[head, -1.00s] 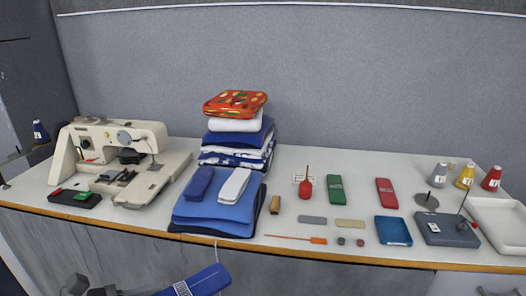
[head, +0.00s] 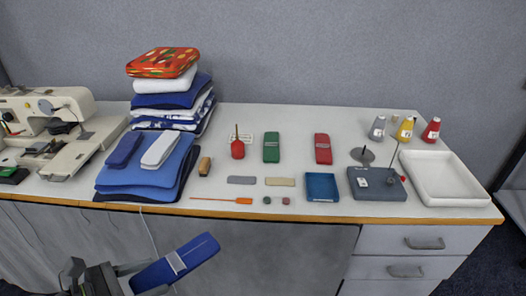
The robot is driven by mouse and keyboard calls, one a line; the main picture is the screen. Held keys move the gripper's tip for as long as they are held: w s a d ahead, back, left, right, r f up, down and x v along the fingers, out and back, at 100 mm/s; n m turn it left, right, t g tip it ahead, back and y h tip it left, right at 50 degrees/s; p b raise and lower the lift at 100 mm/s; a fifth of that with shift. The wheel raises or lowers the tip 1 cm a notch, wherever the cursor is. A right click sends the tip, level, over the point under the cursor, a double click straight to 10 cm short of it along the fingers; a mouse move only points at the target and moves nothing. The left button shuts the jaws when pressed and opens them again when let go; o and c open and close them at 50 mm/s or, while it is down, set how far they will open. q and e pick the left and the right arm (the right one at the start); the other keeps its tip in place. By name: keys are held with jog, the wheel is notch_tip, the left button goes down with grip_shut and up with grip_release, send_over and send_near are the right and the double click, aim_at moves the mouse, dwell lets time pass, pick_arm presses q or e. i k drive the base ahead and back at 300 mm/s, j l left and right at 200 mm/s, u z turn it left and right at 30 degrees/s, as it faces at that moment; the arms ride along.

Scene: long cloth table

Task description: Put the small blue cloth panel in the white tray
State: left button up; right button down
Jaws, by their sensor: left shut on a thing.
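The small blue cloth panel (head: 190,255) is a dark blue folded piece with a pale band across it. It is at the lower left of the head view, in front of the table and below its front edge. My left gripper (head: 141,279) is shut on the panel's near left end. The panel is tilted, its far end up to the right. The white tray (head: 447,180) stands empty at the table's right end, far to the right of the panel. My right gripper is not in view.
Stacked folded cloths (head: 140,178) and a sewing machine (head: 70,130) stand at the left. A blue dish (head: 321,187), a grey box (head: 377,184) and several small tools lie between them and the tray. Thread cones (head: 431,130) stand behind the tray. Drawers (head: 410,242) are below the right end.

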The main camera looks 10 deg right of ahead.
aim_at(439, 180)
jog(key=i+l, duration=0.1)
jog(key=l, duration=0.95)
jog(key=i+l+z, duration=0.1)
jog(key=l, duration=0.4)
jog(key=i+l, duration=0.15)
jog(key=l, duration=0.4)
jog(key=i+l, duration=0.1)
jog(key=l, duration=0.4)
jog(key=i+l, duration=0.1)
jog(key=i, duration=0.35)
jog(key=z, duration=0.05)
